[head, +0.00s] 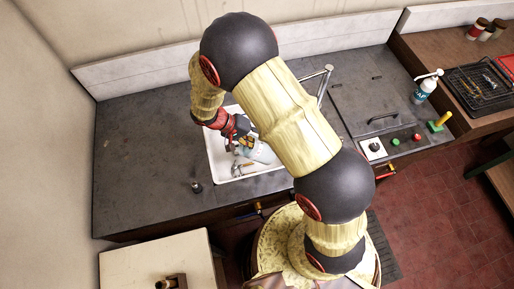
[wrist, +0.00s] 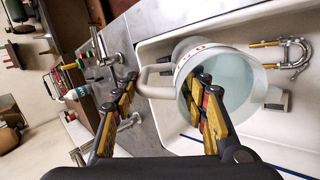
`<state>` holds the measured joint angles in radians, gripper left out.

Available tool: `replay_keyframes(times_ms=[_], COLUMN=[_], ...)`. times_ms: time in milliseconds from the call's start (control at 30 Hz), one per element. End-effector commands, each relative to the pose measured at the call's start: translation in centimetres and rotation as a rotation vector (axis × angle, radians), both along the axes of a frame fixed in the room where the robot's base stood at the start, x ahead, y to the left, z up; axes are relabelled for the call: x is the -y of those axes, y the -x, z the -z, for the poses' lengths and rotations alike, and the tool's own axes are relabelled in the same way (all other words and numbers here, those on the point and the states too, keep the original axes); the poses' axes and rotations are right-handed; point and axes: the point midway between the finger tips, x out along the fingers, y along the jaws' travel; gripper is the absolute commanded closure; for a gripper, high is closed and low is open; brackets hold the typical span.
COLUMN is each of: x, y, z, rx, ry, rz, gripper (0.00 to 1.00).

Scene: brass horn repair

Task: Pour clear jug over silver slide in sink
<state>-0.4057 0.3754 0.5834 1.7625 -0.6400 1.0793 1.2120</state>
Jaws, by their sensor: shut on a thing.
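The clear jug (wrist: 180,56) has a pale handle, red lettering near its rim and what looks like clear liquid inside. In the wrist view one finger of my gripper (wrist: 165,85) lies outside the handle and the other reaches over the jug's mouth. My gripper is shut on the jug at its handle side. In the head view my gripper (head: 243,137) holds the jug (head: 262,153) over the white sink (head: 222,172), partly hidden by my arm. The silver slide (wrist: 294,52), a U-shaped tube with a brass-coloured end, lies in the sink beside the jug, apart from it.
A tap (head: 326,78) stands behind the sink. A small dark object (head: 196,187) is on the counter at front left. A white pump bottle (head: 427,86), coloured buttons and a black rack (head: 478,88) are at right. The left counter is clear.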

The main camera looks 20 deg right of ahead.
Motion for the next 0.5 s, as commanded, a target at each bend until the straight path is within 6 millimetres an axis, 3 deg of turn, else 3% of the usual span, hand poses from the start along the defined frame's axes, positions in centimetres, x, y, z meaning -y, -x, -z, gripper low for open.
replay_keyframes(times_ms=[500], x=[-0.46], y=[-0.18], z=[-0.89], rx=[-0.018], ry=[0.065], rz=[-0.001], gripper=[1.0])
